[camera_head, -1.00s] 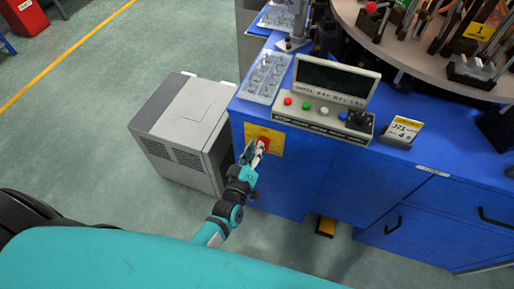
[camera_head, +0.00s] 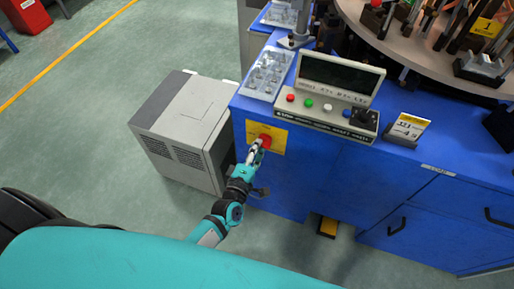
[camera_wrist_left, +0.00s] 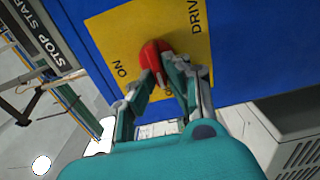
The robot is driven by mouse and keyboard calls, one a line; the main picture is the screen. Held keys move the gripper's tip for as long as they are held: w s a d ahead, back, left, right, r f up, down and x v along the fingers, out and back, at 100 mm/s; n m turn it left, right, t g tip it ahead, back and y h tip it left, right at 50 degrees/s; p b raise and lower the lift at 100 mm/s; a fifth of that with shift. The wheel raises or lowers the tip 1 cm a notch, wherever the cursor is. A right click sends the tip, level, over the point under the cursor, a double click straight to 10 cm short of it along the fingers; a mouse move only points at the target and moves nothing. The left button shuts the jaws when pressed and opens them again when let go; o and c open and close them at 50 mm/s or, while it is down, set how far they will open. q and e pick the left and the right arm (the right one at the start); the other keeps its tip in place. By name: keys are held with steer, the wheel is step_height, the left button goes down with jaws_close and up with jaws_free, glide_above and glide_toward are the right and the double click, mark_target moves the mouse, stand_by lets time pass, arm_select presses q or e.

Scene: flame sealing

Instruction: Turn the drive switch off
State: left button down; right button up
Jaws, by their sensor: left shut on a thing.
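The drive switch is a red knob (camera_head: 265,139) on a yellow plate (camera_head: 279,140) on the front of the blue cabinet. In the left wrist view the red knob (camera_wrist_left: 153,56) sits on the yellow plate (camera_wrist_left: 190,22), which carries the words "ON" and "DRIVE"; another label is mostly hidden by the fingers. My left gripper (camera_head: 257,147) is shut on the red knob. In the left wrist view its two fingertips (camera_wrist_left: 161,74) close on the knob's near end. My right gripper is not in view.
A grey box unit (camera_head: 183,125) stands on the floor left of the blue cabinet (camera_head: 330,175). A control panel (camera_head: 325,112) with coloured buttons and a screen sits on top, beside blister trays (camera_head: 268,72). A round table (camera_head: 410,45) with tools is at the upper right.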

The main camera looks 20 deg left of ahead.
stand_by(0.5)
arm_select(q)
steer(key=c, duration=1.4)
jaws_free()
steer(key=shift+o, duration=0.2)
steer(key=shift+s, duration=0.15)
steer(key=s, duration=1.1)
steer(key=shift+s+a, duration=0.2)
steer(key=shift+s, duration=0.2)
steer(key=s+f+m+g+h+p, duration=0.1)
steer(key=s+f+m+g, duration=0.4)
steer(key=f, duration=0.6)
steer(key=s+f+m+g+h+p, duration=0.15)
steer(key=s+f+m+g, duration=0.35)
steer(key=f, duration=0.6)
steer(key=s+a+f+m+g+y, duration=0.1)
steer(key=s+a+f+m+g, duration=0.1)
steer(key=s, duration=0.5)
steer(key=s+a+f+m+g+y+p, duration=0.1)
steer(key=s+a+f+m+g, duration=0.1)
steer(key=s+f+m, duration=0.2)
steer(key=s+a+f+m+g+y+p, duration=0.1)
steer(key=s+a+f+m+g, duration=0.2)
steer(key=s+f, duration=0.4)
steer(key=s+m, duration=0.1)
steer(key=s, duration=0.1)
steer(key=shift+s+f, duration=0.15)
steer(key=shift+s, duration=0.25)
